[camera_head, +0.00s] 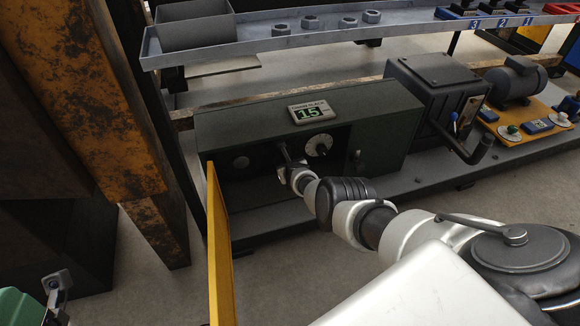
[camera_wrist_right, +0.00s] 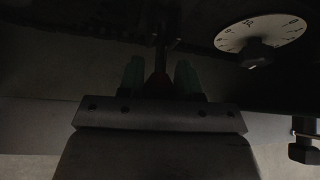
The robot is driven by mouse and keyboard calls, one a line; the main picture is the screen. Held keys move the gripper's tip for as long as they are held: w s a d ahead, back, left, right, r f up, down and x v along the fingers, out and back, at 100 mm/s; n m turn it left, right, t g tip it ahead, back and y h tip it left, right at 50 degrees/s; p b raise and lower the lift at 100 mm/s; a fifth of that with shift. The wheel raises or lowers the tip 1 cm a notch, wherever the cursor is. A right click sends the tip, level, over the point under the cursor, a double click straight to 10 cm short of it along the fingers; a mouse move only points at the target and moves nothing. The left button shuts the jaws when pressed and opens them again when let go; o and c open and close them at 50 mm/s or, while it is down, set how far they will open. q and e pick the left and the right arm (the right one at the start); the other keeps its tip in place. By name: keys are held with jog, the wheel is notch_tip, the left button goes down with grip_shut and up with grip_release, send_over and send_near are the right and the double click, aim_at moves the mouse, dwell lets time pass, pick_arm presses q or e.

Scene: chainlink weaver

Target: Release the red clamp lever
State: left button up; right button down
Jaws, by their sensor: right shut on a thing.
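The red clamp lever (camera_wrist_right: 158,86) shows as a small dark red piece between the two fingers of my right gripper (camera_wrist_right: 160,78) in the right wrist view. A dark shaft (camera_wrist_right: 160,45) runs away from it into the machine. My right gripper is shut on the lever. In the head view my right gripper (camera_head: 284,160) reaches into the open front of the dark green machine (camera_head: 245,120), left of the white dial (camera_head: 318,145). The lever's red is not distinguishable there. The dial also shows at the upper right of the right wrist view (camera_wrist_right: 270,32).
A yellow panel (camera_head: 218,245) stands upright at the machine's left front. A rusty yellow post (camera_head: 95,90) is further left. A display (camera_head: 312,112) on the machine reads 15. A grey shelf with several nuts (camera_head: 325,36) runs above. A crank handle (camera_head: 480,148) sticks out on the right.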

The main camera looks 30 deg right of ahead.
jog(key=shift+w+d+r, duration=0.1)
jog(key=shift+d+r, duration=0.1)
jog(key=shift+r, duration=0.05)
